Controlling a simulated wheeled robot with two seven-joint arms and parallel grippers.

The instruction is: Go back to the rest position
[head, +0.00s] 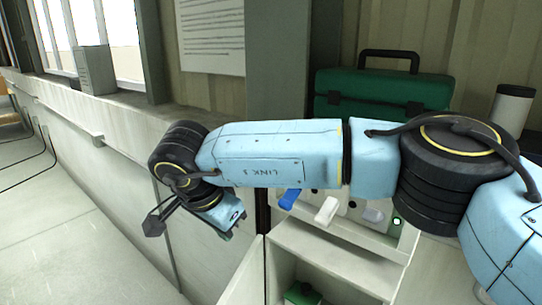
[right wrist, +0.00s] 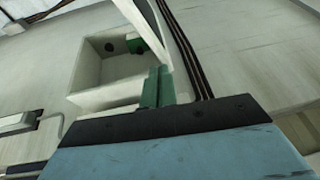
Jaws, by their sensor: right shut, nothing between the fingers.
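My right arm crosses the head view from the right edge to the left. Its gripper (head: 232,224) hangs at the far end, pointing down beside the wall and left of the switch panel, partly hidden by the wrist. In the right wrist view the two narrow green fingers (right wrist: 157,88) are together with nothing between them. They stand in front of an open pale compartment (right wrist: 84,68) and appear apart from it. My left gripper is in neither view.
A green toolbox (head: 384,84) with a black handle and a dark-capped white cylinder (head: 511,112) stand behind my arm. Below are a blue lever (head: 289,198), a white lever (head: 326,211), a green light (head: 397,221) and an open cabinet (head: 330,255) holding a green object (head: 302,294).

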